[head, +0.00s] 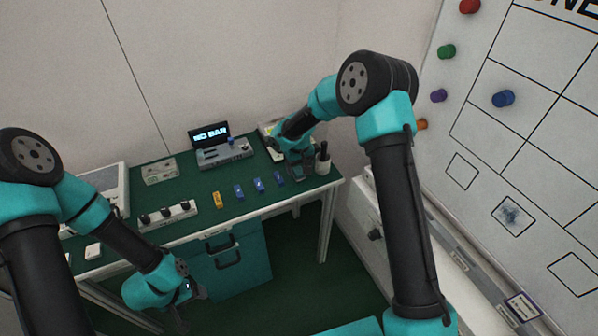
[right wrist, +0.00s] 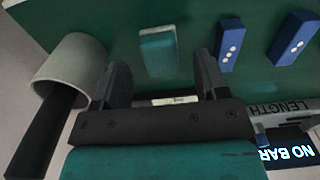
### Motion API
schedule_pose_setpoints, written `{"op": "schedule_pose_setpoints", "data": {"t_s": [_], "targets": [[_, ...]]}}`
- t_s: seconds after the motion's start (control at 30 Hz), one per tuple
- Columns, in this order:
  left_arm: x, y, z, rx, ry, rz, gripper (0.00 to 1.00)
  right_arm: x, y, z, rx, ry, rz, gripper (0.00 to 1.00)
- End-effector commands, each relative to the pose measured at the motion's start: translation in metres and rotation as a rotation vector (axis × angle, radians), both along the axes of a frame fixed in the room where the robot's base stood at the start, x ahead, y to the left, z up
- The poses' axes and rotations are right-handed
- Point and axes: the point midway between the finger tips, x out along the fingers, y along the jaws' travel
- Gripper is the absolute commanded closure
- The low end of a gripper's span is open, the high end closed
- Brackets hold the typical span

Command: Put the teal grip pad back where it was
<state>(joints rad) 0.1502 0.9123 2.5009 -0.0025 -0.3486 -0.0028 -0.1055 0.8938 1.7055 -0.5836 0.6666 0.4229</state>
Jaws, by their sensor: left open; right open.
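The teal grip pad (right wrist: 158,52) is a small block lying on the green bench top in the right wrist view, between a pale cup and a blue block with white dots. My right gripper (right wrist: 160,76) is open, with its two fingers apart and nothing between the tips; the pad lies just beyond them, roughly in line with the gap. In the head view my right gripper (head: 297,173) hangs over the bench's right end and I cannot clearly pick out the pad there. My left gripper (head: 190,302) is open and empty, low in front of the bench.
The pale cup (head: 323,166) with dark handles stands close beside my right gripper. A row of blue blocks (head: 259,185) and a yellow block (head: 218,200) lie to its left. A gauge with a "NO BAR" display (head: 208,133) stands behind. A whiteboard (head: 510,130) rises at right.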

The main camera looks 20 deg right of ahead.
Motion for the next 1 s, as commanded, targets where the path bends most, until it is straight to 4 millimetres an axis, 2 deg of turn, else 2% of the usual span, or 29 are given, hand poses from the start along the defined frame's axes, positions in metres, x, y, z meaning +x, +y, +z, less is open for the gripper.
{"op": "schedule_pose_setpoints", "data": {"t_s": [0.2,0.43,0.6,1.0], "targets": [[0.0,0.0,0.0,0.0,0.0,0.0,0.28,0.001,0.0,0.044,0.0,-0.004,-0.001,0.33],[0.0,0.0,0.0,0.0,0.0,0.0,0.28,0.0,0.0,0.078,-0.001,-0.002,-0.001,0.33],[0.0,0.0,0.0,0.0,0.0,0.0,0.28,0.0,0.0,0.088,0.0,-0.001,-0.001,0.33],[0.0,0.0,0.0,0.0,0.0,0.0,0.28,0.0,0.0,0.089,0.0,0.0,0.0,0.33]]}}
